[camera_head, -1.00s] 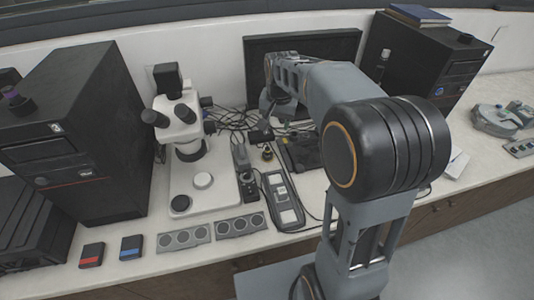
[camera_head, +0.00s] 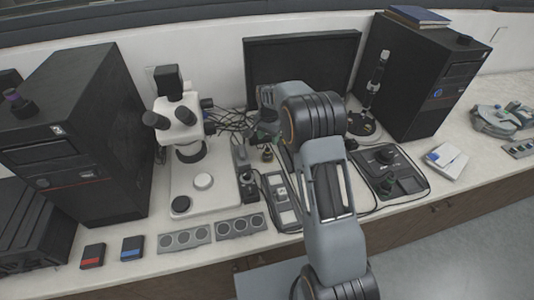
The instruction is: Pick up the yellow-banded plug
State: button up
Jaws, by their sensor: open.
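A small dark plug with a yellowish band (camera_head: 267,154) stands upright on the bench, right of the microscope and in front of the cables. My gripper (camera_head: 264,134) is above and just behind the plug in the picture, pointing down, apart from it as far as I can see. The gripper is small and dark against the cables and partly hidden by my arm. It is open, and I see nothing held in it.
A white microscope (camera_head: 190,150) stands left of the plug, with a dark device (camera_head: 248,187) in front. A grey-framed tray (camera_head: 282,200) lies near the front edge. A monitor (camera_head: 300,60) stands behind. A black control pad (camera_head: 388,172) lies to the right.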

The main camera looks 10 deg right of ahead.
aim_at(268, 149)
jog(key=shift+s+a+f+p, duration=0.1)
jog(key=shift+f+p, duration=0.4)
jog(key=shift+f, duration=1.2)
jog(key=shift+s+a+f+p, duration=0.1)
jog(key=shift+f+p, duration=0.35)
jog(key=shift+f, duration=1.25)
jog(key=c, duration=0.9)
jog(key=shift+r, duration=0.15)
